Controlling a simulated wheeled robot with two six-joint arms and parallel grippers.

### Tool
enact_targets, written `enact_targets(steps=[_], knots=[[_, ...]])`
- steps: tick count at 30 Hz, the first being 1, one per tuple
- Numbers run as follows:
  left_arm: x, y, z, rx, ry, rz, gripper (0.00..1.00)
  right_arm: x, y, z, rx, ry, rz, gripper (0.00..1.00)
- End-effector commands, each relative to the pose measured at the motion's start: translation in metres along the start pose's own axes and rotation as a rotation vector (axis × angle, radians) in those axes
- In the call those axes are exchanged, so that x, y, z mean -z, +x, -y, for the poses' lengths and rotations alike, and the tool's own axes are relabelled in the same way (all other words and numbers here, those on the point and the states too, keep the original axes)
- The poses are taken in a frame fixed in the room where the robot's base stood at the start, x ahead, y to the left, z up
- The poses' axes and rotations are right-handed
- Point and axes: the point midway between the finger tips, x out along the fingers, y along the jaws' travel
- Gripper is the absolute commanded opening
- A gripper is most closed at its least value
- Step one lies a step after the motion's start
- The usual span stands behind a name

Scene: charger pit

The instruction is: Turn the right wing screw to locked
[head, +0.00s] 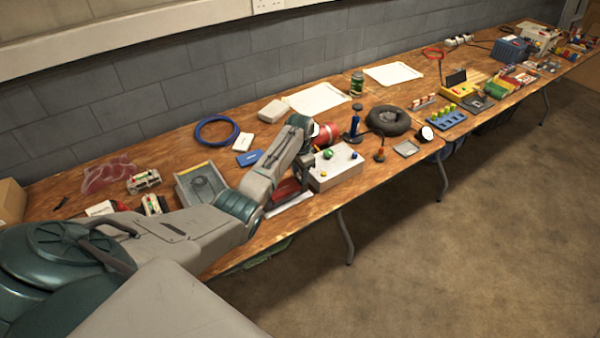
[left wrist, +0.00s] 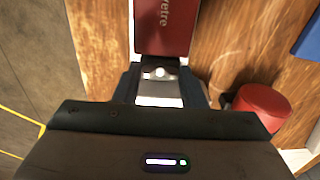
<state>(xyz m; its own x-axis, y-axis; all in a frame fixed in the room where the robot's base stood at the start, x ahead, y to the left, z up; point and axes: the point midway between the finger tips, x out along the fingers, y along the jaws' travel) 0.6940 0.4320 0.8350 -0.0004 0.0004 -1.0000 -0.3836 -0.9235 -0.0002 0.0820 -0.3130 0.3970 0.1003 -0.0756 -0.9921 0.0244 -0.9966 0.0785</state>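In the left wrist view, a red device (left wrist: 162,28) with pale lettering lies at the top centre. A small metallic knob (left wrist: 158,73), which may be a wing screw, sits at its near end above a pale plate (left wrist: 160,95). My left gripper (left wrist: 163,88) has its dark fingers apart on either side of the plate, and I see no grip on the knob. The knob's turn position is too small to tell. In the head view, the red device (head: 284,192) is partly hidden behind my left forearm, and the wing screws cannot be made out. My right gripper is in neither view.
A grey box with coloured knobs (head: 335,170) stands just right of my left arm. A grey tray (head: 186,190) lies to its left. A red cylinder (left wrist: 262,105) is close on the right in the wrist view. Blue cable (head: 200,120) lies behind. The bench's front edge is near.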

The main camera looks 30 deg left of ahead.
Motion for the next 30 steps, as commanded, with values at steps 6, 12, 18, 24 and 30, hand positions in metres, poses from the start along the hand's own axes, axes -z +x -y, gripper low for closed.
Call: enact_targets(steps=[6,12,18,24,30], knots=[[0.0,0.0,0.0,0.0,0.001,0.0,0.14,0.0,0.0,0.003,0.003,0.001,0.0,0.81],[0.0,-0.001,0.0,-0.001,0.029,0.0,0.14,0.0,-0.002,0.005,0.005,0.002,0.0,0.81],[0.0,-0.002,0.0,-0.001,0.125,0.0,0.14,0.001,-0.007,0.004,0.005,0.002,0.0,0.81],[0.0,-0.002,0.0,-0.001,0.288,0.0,0.14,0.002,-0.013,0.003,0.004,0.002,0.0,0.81],[0.001,-0.002,0.0,0.0,0.478,-0.001,0.14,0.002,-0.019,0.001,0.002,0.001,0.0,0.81]])
